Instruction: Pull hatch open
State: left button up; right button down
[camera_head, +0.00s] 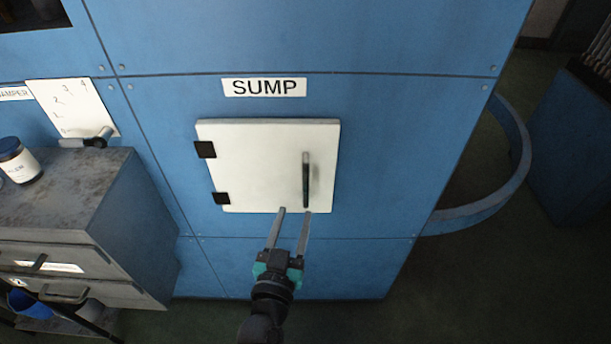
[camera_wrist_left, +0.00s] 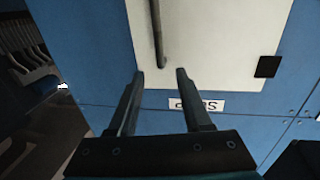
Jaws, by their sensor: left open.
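The hatch (camera_head: 250,165) is a white square door below a SUMP label on a blue panel. It looks closed, with two black hinges on its left side and a dark vertical bar handle (camera_head: 306,180) near its right edge. My left gripper (camera_head: 294,211) is open and empty, its fingertips by the hatch's lower edge, below and slightly left of the handle. In the left wrist view the hatch (camera_wrist_left: 215,40) appears upside down. There the handle's end (camera_wrist_left: 158,40) lines up with the gap between the fingertips (camera_wrist_left: 160,72), and contact is not visible. My right gripper is not in view.
The SUMP label (camera_head: 264,87) is above the hatch. A grey drawer cabinet (camera_head: 70,190) with a jar (camera_head: 18,160) on top stands at the left. A curved blue band (camera_head: 515,150) juts out at the right. The panel around the hatch is clear.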

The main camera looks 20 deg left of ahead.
aim_at(305, 180)
pick_arm(q)
jog(key=w, duration=0.8)
jog(key=w+a, duration=0.1)
jog(key=w, duration=0.3)
jog(key=shift+b, duration=0.4)
grip_shut()
dwell(0.8)
